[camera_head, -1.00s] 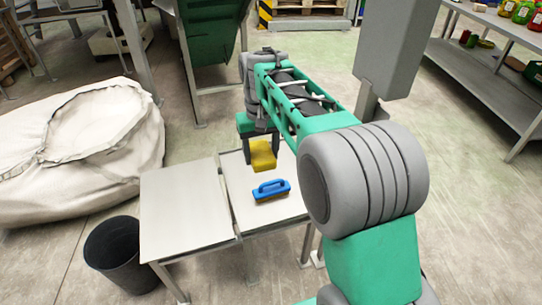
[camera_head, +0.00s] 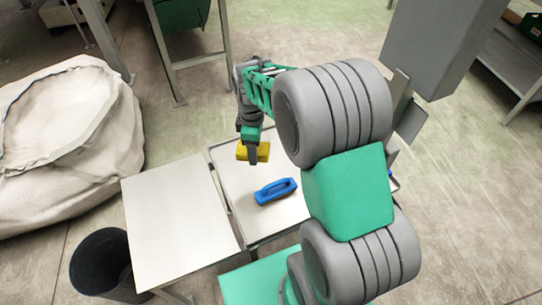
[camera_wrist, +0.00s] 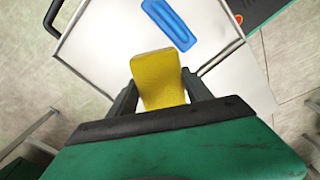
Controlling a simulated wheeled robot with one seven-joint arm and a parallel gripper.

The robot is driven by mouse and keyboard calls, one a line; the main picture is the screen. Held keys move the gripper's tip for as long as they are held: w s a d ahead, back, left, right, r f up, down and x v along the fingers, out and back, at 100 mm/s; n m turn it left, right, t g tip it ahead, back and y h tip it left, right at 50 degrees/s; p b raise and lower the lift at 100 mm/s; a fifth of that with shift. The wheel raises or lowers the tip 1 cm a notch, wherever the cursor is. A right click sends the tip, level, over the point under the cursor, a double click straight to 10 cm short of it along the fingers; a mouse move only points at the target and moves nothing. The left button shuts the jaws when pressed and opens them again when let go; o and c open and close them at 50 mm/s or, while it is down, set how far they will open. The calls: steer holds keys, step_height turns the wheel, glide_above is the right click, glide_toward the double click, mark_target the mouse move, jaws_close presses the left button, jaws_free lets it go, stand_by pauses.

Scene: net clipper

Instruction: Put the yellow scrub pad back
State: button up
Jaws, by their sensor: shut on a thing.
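The yellow scrub pad (camera_head: 263,152) is between the fingers of my gripper (camera_head: 253,155), over the far part of the right-hand tabletop (camera_head: 232,172). In the wrist view the pad (camera_wrist: 158,80) sits between both fingers of my gripper (camera_wrist: 160,92), which is shut on it. I cannot tell whether the pad touches the tabletop. A blue-handled brush (camera_head: 275,191) lies on the same tabletop, nearer the robot than the pad. It also shows in the wrist view (camera_wrist: 170,22), beyond the pad.
A bare pale tabletop (camera_head: 178,218) adjoins on the left. A dark bin (camera_head: 101,263) stands at its left front. A large white sack (camera_head: 65,150) lies on the floor at left. The tabletop around the brush is clear.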

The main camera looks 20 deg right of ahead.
steer(key=f+n, duration=0.1)
steer(key=s+f+n, duration=0.1)
steer(key=d+f+n, duration=0.1)
steer(key=f, duration=0.1)
steer(key=shift+s+n, duration=0.15)
steer(key=shift+n, duration=0.15)
steer(key=w+d+f+b, duration=0.2)
steer(key=w+d+f, duration=0.2)
steer(key=w+d, duration=0.25)
glide_above(272, 157)
step_height(272, 157, down, 5)
steer(key=shift+f+b, duration=0.15)
steer(key=shift+b, duration=0.2)
steer(key=shift+d+f+b, duration=0.1)
steer(key=shift+f+b, duration=0.25)
steer(key=shift+f, duration=1.25)
steer(key=shift+f, duration=0.15)
steer(key=o, duration=1.3)
